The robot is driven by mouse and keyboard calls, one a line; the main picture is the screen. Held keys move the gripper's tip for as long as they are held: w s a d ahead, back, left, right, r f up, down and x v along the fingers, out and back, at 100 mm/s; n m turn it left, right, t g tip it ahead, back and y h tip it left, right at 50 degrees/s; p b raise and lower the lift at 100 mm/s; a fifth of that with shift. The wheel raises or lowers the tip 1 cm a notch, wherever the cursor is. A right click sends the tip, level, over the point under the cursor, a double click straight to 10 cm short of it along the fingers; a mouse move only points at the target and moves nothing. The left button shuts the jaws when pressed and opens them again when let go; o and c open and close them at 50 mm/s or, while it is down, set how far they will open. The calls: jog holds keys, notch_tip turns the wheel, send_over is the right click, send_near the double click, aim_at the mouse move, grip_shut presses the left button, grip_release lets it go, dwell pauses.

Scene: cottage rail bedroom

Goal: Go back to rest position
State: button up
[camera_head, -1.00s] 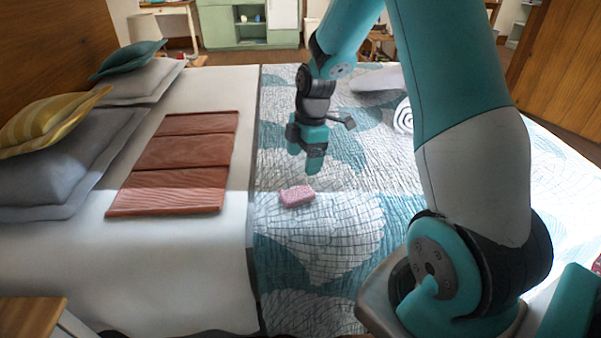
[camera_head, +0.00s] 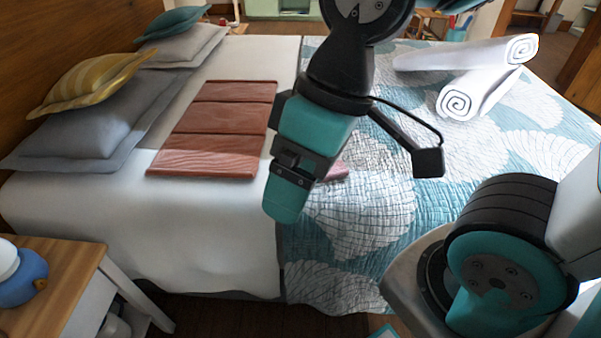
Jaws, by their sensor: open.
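My gripper (camera_head: 288,190) hangs in the middle of the head view, pointing down, in front of the bed (camera_head: 230,245). Its jaws are open, and I see nothing held in them. A pink block (camera_head: 338,171) lies on the patterned quilt (camera_head: 345,222), mostly hidden behind my gripper. My arm comes in from the right, with its base joint at the lower right.
Rolled white towels (camera_head: 470,60) lie at the far right of the bed. A wooden nightstand (camera_head: 60,265) with a blue object (camera_head: 22,285) stands at the lower left.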

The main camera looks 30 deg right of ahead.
jog(key=shift+r, duration=0.15)
notch_tip(320, 180, up, 12)
jog(key=p, duration=1.2)
jog(key=shift+r, duration=0.15)
jog(key=shift+w, duration=0.1)
